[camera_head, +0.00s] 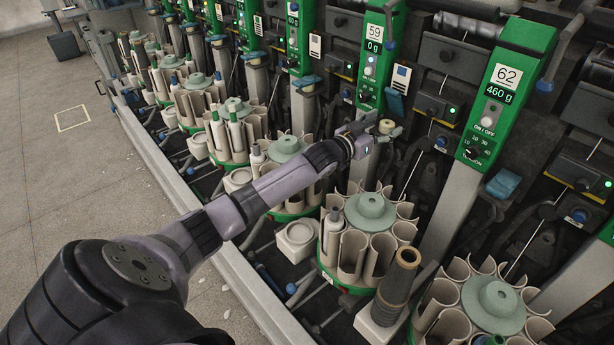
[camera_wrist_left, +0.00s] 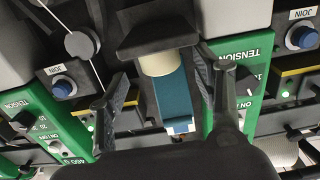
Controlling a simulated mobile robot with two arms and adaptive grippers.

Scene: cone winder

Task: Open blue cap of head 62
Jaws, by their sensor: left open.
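The head 62 panel (camera_head: 505,85) is green, reads 460 g and stands at the upper right in the head view. A blue cap (camera_head: 503,183) sits at its lower right. Another blue cap (camera_head: 395,103) sits between panels 59 and 62. My left gripper (camera_head: 376,137) is left of panel 62, below panel 59. In the left wrist view, the open left gripper (camera_wrist_left: 167,95) has a finger on each side of a blue cap (camera_wrist_left: 172,95), with gaps visible. I cannot tell for sure which head that cap belongs to. My right gripper is not in view.
The head 59 panel (camera_head: 376,50) stands left of panel 62. Dark boxes, levers and wires crowd between heads. Open floor (camera_head: 60,180) lies left of the metal rail.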

